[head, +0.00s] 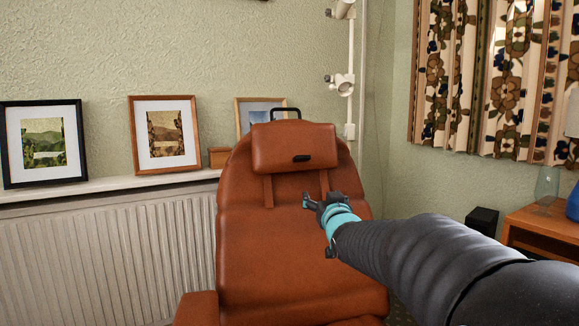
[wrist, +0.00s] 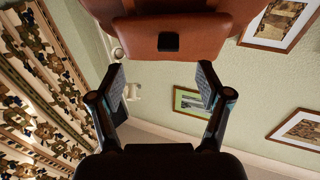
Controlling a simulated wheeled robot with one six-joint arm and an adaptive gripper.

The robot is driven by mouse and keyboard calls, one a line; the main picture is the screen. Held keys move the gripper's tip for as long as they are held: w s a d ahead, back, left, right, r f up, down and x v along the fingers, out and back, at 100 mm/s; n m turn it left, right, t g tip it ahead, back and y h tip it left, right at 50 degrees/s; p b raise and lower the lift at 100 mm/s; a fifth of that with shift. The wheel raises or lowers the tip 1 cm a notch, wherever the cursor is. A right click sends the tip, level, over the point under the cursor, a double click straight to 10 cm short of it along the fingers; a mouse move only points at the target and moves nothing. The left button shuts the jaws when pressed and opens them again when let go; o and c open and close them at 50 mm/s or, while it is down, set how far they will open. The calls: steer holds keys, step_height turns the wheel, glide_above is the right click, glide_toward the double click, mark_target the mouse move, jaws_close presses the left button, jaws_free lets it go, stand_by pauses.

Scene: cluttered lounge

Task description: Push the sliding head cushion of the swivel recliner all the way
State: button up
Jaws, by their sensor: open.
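The swivel recliner (head: 290,250) is brown leather and faces me in the head view. Its head cushion (head: 275,147) sits at the top of the backrest on two straps, with a small black tab (head: 301,158) low on its front. The cushion also shows at the top of the wrist view (wrist: 205,35), its black tab (wrist: 168,42) at centre. My gripper (head: 320,201) is in front of the backrest, below and right of the cushion. In the wrist view its two fingers (wrist: 160,85) are spread with nothing between them. I see no contact with the cushion.
Framed pictures (head: 164,139) stand on a shelf above a white radiator (head: 110,260). A black handle (head: 285,111) rises behind the cushion. Wall pipes (head: 343,83) are behind the chair. A wooden side table (head: 550,228) and black box (head: 482,220) stand at right.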

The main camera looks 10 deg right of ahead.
mark_target(303, 160)
steer(key=w+r+t, duration=0.1)
steer(key=w+r, duration=0.1)
steer(key=w, duration=0.4)
steer(key=w+a+r+t+y+p, duration=0.1)
steer(key=w+r, duration=0.1)
steer(key=w, duration=0.5)
steer(key=w+a+r+n+t+y+p, duration=0.1)
steer(key=w+r, duration=0.1)
steer(key=w, duration=0.4)
steer(key=shift+w+r+t, duration=0.15)
steer(key=shift+w+t, duration=0.05)
steer(key=shift+t, duration=0.2)
steer(key=c, duration=1.2)
steer(key=shift+o, duration=0.2)
steer(key=s+f+b, duration=0.3)
steer(key=f+b, duration=0.6)
steer(key=shift+s+d, duration=0.3)
